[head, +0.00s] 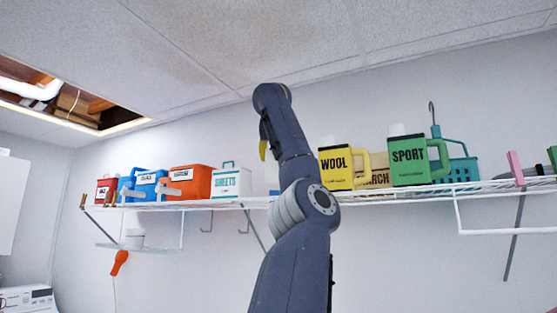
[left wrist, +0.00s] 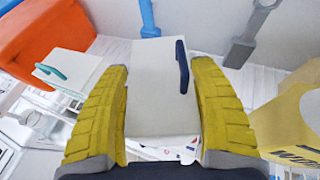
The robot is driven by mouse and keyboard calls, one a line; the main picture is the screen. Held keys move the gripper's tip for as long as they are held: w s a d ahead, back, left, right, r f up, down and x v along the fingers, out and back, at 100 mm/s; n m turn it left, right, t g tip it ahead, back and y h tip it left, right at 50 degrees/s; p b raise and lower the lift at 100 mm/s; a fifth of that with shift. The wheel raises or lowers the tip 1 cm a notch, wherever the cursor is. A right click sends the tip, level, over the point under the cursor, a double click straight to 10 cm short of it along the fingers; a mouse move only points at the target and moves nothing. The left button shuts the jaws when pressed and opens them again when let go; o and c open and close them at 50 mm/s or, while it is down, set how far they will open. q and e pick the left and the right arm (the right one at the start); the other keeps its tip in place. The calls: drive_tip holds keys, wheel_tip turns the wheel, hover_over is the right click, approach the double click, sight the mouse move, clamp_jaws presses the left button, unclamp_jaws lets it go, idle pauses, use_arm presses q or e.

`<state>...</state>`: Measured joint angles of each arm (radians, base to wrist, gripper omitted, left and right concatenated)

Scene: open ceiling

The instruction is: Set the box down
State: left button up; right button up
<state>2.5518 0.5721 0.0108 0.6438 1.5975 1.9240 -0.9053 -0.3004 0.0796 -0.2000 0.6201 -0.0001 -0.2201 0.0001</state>
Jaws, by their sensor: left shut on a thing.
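A white box (left wrist: 155,85) with a dark blue handle is between the yellow fingers of my left gripper (left wrist: 162,110) in the left wrist view, and the gripper is shut on it. In the head view my left arm rises through the middle, and a yellow finger of the left gripper (head: 263,150) shows near the shelf. A pale sliver, apparently the box (head: 272,180), shows beside my arm at shelf height; the rest is hidden. I cannot tell whether it rests on the shelf. My right gripper is not in view.
The wire shelf (head: 185,206) runs along the wall. Left of the held box stands a white SHEETS box (head: 230,183), then an orange box (head: 191,183). To its right are a yellow WOOL jug (head: 337,170), a wooden box (head: 375,177) and a green SPORT jug (head: 409,163).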

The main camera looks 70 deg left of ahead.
use_arm(q)
drive_tip(key=shift+d+f, duration=0.1)
drive_tip(key=shift+f, duration=1.65)
drive_tip(key=shift+f, duration=0.2)
drive_tip(key=o, duration=1.6)
drive_tip(key=shift+d+r, duration=0.1)
drive_tip(key=shift+r, duration=0.05)
drive_tip(key=v, duration=1.1)
drive_tip(key=shift+s+d+r, duration=0.1)
drive_tip(key=shift+s+d, duration=0.05)
drive_tip(key=shift+d, duration=0.2)
